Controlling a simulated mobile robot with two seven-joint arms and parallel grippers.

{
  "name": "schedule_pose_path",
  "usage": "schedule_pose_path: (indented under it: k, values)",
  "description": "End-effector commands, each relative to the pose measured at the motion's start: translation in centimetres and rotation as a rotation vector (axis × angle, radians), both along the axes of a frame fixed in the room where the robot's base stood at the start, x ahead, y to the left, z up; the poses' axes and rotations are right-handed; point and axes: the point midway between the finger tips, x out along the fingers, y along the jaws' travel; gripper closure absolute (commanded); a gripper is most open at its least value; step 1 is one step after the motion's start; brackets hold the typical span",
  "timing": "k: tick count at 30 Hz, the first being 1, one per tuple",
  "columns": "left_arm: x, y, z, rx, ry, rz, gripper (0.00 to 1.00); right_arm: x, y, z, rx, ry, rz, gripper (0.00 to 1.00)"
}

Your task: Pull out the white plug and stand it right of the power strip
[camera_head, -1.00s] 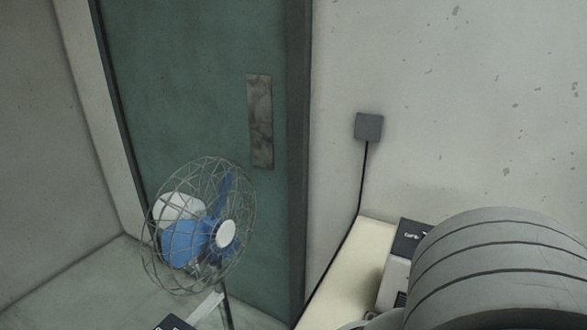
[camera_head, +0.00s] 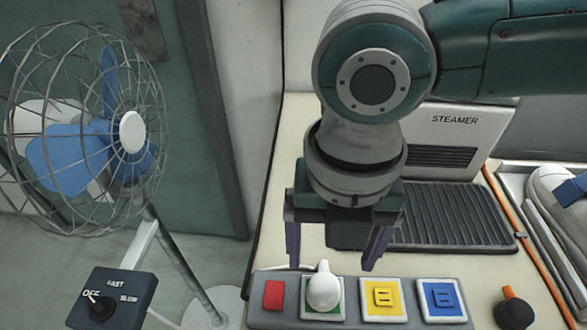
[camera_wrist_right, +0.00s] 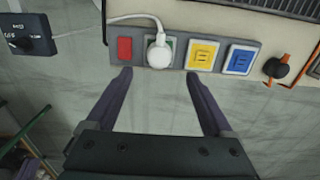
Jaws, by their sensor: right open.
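The white plug (camera_head: 323,289) stands in the green-framed socket of the grey power strip (camera_head: 262,318). Its white cord shows in the right wrist view, running from the plug (camera_wrist_right: 159,51) up and to the left. The strip also has a red switch, a yellow socket and a blue socket. My right gripper (camera_head: 332,262) is open and empty, its two dark fingers spread above and behind the strip in the head view. In the right wrist view the fingertips are apart, just below the strip's near edge.
A fan (camera_head: 85,130) with a FAST/SLOW/OFF switch box (camera_head: 112,298) stands at the left. A steamer (camera_head: 445,130) with a ridged plate is behind the strip. A shoe (camera_head: 560,195) lies farther right.

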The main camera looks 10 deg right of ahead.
Motion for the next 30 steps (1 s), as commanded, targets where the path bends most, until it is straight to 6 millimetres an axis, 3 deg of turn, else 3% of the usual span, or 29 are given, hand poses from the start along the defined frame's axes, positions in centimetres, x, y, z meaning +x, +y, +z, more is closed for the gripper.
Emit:
schedule_pose_path:
  k: [8,19,25,30]
  values:
    - [0.0,0.0,-1.2,-0.001,0.001,0.000,1.00,0.0,0.1,-1.1,0.001,0.000,0.000,0.14]
    - [0.0,0.0,-6.3,-0.001,0.001,0.001,1.00,0.0,0.1,-6.0,0.002,-0.002,0.000,0.14]
    - [0.0,0.0,-7.6,-0.001,0.002,0.001,1.00,-0.1,0.1,-8.3,0.001,0.001,0.000,0.14]
    - [0.0,0.0,-8.1,-0.001,0.002,0.002,1.00,0.0,0.1,-9.1,0.002,-0.001,0.000,0.14]
